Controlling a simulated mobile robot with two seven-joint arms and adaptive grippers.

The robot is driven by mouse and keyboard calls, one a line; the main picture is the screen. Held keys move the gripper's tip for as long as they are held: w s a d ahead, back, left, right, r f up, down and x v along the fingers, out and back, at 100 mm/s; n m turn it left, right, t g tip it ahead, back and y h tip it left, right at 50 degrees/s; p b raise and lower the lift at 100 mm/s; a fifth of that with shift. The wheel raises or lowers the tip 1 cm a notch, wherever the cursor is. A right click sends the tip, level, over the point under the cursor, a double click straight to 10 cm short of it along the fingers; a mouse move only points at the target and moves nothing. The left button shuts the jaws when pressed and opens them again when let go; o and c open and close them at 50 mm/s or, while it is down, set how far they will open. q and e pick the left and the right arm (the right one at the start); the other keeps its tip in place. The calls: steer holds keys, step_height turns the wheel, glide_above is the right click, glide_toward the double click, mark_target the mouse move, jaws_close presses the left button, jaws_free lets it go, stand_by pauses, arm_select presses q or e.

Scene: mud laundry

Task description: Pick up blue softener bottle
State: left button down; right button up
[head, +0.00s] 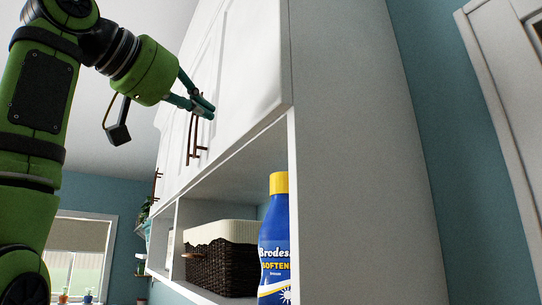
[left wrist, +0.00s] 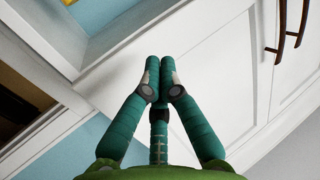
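The blue softener bottle (head: 274,240) has a yellow cap and stands upright in the open shelf under the white cabinet, at the shelf's right end. Its lower edge is cut off by the frame. My right gripper is not in view.
A dark wicker basket (head: 220,265) with a cream liner stands left of the bottle on the shelf. White cabinet doors (head: 235,65) with brown handles (head: 196,140) are above. A white side panel (head: 355,170) stands close on the bottle's right.

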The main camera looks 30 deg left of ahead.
mark_target(275, 173)
arm_select(q)
steer(key=s+d+f+m+g+h, duration=0.2)
steer(key=d+f+m+g+h, duration=0.15)
steer(key=d+f, duration=0.2)
steer(key=shift+n+g+y, duration=0.25)
steer(key=shift+n+y, duration=0.1)
steer(key=shift+n, duration=0.1)
steer(key=w+d+p, duration=0.1)
steer(key=w, duration=0.3)
steer(key=w+p, duration=0.1)
steer(key=w, duration=0.3)
steer(key=w+d+p, duration=0.1)
steer(key=w, duration=0.3)
steer(key=shift+d+f+p, duration=0.25)
steer(key=shift+d+p, duration=0.1)
steer(key=shift+p, duration=0.05)
steer(key=shift+s+f+b, duration=0.15)
steer(key=shift+f+b, duration=0.3)
steer(key=shift+f, duration=0.4)
steer(key=shift+s+f, duration=0.15)
steer(key=shift+s, duration=0.1)
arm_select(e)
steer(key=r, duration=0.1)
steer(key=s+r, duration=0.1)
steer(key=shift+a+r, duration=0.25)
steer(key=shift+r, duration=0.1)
